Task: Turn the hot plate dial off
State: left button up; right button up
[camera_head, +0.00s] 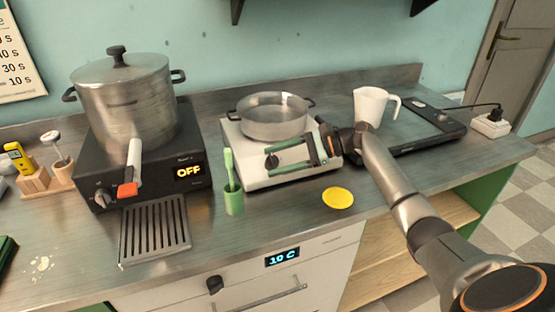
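A white hot plate (253,181) stands mid-counter with a shallow metal pan (273,121) on top. Its black dial (271,162) is on the front face. My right gripper (271,161), with green fingers, reaches in from the right in front of this face. Its fingers are apart, one above and one below the dial. I cannot tell whether they touch it. The dial's marking is too small to read. My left gripper is not in view.
A black cooker (190,148) reading OFF, with its own knob and a large lidded pot (127,95), stands left. A green cup with a brush (233,200) and a yellow disc (338,197) are in front.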

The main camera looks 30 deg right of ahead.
jog(key=shift+o, duration=0.2)
jog(key=shift+s+d+r, duration=0.2)
jog(key=shift+s+d, duration=0.05)
jog(key=shift+d, duration=0.15)
jog(key=v, duration=1.1)
jog(key=shift+s+d, duration=0.2)
jog(key=shift+s, duration=0.1)
